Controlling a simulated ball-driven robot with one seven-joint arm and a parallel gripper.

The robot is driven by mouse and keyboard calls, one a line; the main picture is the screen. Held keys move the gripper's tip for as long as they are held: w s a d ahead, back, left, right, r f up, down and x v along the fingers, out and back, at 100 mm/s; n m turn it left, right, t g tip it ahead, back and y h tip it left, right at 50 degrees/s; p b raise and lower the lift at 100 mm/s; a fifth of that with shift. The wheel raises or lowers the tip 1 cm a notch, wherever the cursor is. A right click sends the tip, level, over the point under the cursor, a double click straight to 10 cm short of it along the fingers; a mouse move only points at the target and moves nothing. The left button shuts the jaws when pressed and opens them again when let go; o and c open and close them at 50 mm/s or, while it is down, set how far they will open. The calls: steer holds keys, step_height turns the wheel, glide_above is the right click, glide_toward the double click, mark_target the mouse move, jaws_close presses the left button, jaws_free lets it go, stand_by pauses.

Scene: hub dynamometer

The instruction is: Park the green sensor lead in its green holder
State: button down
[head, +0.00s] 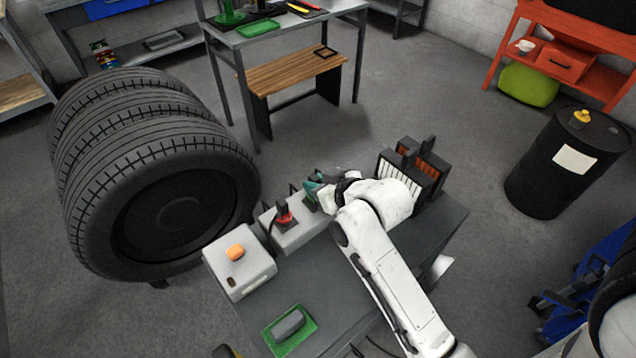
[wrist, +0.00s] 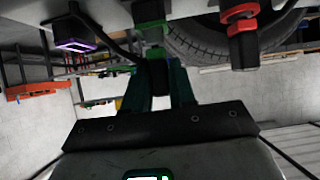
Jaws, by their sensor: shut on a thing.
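My gripper (wrist: 160,72) has its two teal fingers shut on the dark body of the green sensor lead (wrist: 157,76). The lead's green ring (wrist: 155,53) shows just beyond the fingertips, in line with a green collar (wrist: 151,27) on the grey housing. I cannot tell whether the ring and collar touch. In the head view my gripper (head: 314,189) is at the right end of a grey housing (head: 299,233), beside a green patch; the lead is mostly hidden there. A green tray (head: 272,343) with a grey block on it lies at the bench front; I cannot tell if it is the green holder.
A red connector (head: 284,216) stands on the housing, close beside the green one. A grey box with an orange button (head: 235,252) is to the left. Slotted dark units (head: 408,170) stand right of my gripper. Large tyres (head: 160,190) are behind. The bench middle is clear.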

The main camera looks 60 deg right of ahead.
steer(key=shift+f+b, duration=0.3)
steer(key=shift+f, duration=0.3)
steer(key=shift+f, duration=0.1)
steer(key=c, duration=0.8)
jaws_free()
steer(key=shift+c, duration=0.2)
steer(key=v, duration=1.1)
steer(key=shift+b, duration=0.35)
steer(key=shift+w, duration=0.1)
